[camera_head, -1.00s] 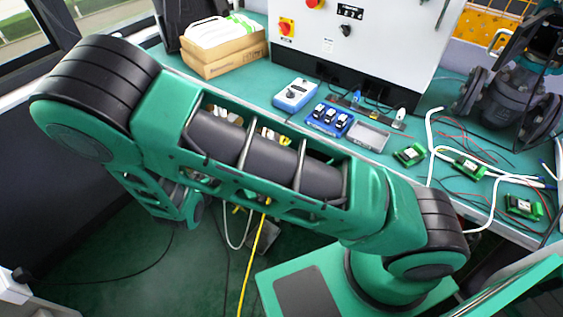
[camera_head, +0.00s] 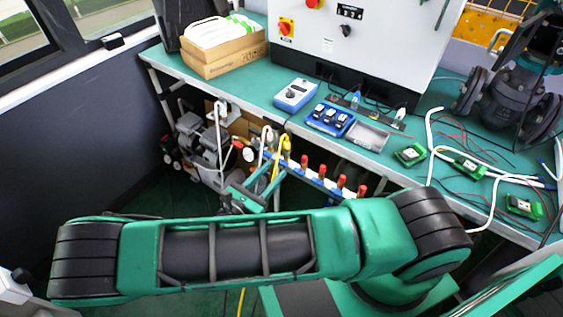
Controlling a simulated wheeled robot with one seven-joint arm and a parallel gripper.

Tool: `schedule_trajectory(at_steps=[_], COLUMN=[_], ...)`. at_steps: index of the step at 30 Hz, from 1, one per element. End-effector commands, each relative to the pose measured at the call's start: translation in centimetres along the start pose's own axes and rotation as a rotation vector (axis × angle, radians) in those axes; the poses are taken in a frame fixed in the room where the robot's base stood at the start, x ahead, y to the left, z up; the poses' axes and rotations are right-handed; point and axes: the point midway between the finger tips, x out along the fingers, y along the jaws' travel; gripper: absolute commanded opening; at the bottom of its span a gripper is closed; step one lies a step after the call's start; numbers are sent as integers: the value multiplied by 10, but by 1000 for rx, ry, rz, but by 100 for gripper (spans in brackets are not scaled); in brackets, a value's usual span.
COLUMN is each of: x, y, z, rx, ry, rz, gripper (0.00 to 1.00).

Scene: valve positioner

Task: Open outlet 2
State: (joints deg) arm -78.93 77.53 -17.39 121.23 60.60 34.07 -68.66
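A pale manifold with blue parts (camera_head: 318,181) runs below the front edge of the bench. A row of red-topped valves (camera_head: 322,171) stands on it. No outlet numbers are readable, so I cannot tell which is outlet 2 or how each valve is set. Hoses and a yellow fitting cover the manifold's left end. A green and dark forked piece (camera_head: 250,194), seemingly my wrist or gripper, shows just above my arm, left of the red valves. It looks apart from them; its fingers cannot be made out. My big arm link hides the space below.
The green bench (camera_head: 245,92) carries a blue meter (camera_head: 295,95), a blue tray (camera_head: 330,119), small circuit boards (camera_head: 410,154) and loose cables. A white control cabinet (camera_head: 365,45) stands behind. Grey machinery (camera_head: 200,143) sits under the bench at left. Dark wall stands at left.

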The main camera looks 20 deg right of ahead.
Motion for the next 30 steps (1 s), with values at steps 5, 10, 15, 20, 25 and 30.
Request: schedule_trajectory(at_steps=[5, 10, 15, 20, 25, 30], x=[31, 50, 57, 58, 58, 57], y=[-1, -1, -1, 0, 0, 0], z=[0, 0, 0, 0, 0, 0], rx=[-1, 0, 1, 1, 1, 3], ry=[0, 0, 1, 1, 1, 1], rz=[-3, -2, 0, 0, 0, 1], gripper=[39, 39, 39, 39, 22, 9])
